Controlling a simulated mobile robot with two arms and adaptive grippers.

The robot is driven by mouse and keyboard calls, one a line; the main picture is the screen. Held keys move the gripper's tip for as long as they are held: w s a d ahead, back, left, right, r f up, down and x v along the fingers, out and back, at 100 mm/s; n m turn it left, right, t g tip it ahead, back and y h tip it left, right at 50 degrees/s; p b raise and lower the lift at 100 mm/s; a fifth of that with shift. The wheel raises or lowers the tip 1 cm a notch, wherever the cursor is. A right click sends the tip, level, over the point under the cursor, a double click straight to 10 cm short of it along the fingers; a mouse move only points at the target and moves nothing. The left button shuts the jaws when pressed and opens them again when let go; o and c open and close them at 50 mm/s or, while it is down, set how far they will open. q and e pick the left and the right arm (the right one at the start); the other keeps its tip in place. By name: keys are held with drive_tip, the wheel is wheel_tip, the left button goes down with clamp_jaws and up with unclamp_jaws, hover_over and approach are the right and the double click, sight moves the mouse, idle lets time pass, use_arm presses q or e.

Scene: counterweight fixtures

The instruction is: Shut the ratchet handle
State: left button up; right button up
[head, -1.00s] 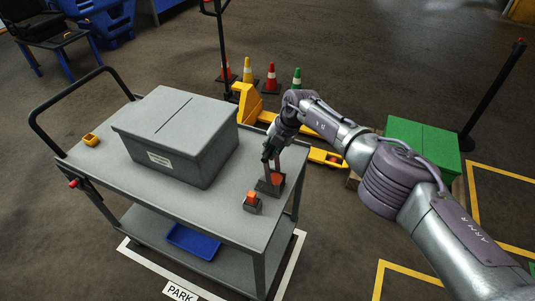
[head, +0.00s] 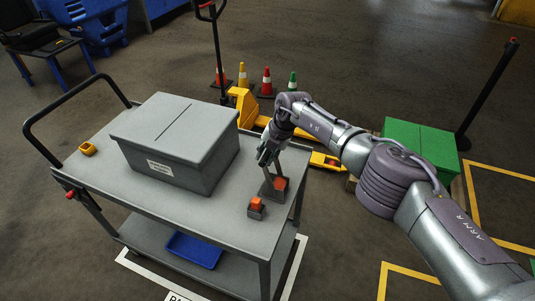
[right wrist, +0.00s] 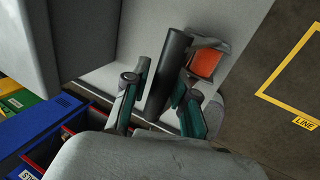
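The ratchet fixture (head: 279,184) stands near the right corner of the grey cart top, a grey base with an orange-red block. Its grey upright handle rises from the base toward my right gripper (head: 267,154). In the right wrist view the dark handle bar (right wrist: 169,72) runs between the two fingers of my right gripper (right wrist: 160,98). The fingers are apart, with a gap visible on each side of the bar. The orange-red block (right wrist: 204,63) shows beyond the right finger. My left gripper is in neither view.
A small grey block with an orange top (head: 256,206) stands close to the fixture. A large lidded grey box (head: 180,140) fills the cart's middle. A yellow pallet jack (head: 246,105), cones and a green crate (head: 420,145) stand on the floor behind.

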drive_tip(key=shift+o, duration=1)
drive_tip(key=shift+a, duration=0.1)
drive_tip(key=shift+w, duration=0.1)
drive_tip(key=shift+r, duration=0.1)
drive_tip(key=shift+d+r, duration=0.35)
drive_tip(key=shift+r, duration=0.25)
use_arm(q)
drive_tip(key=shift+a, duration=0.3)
use_arm(e)
drive_tip(key=v, duration=1)
drive_tip(key=shift+r, duration=0.25)
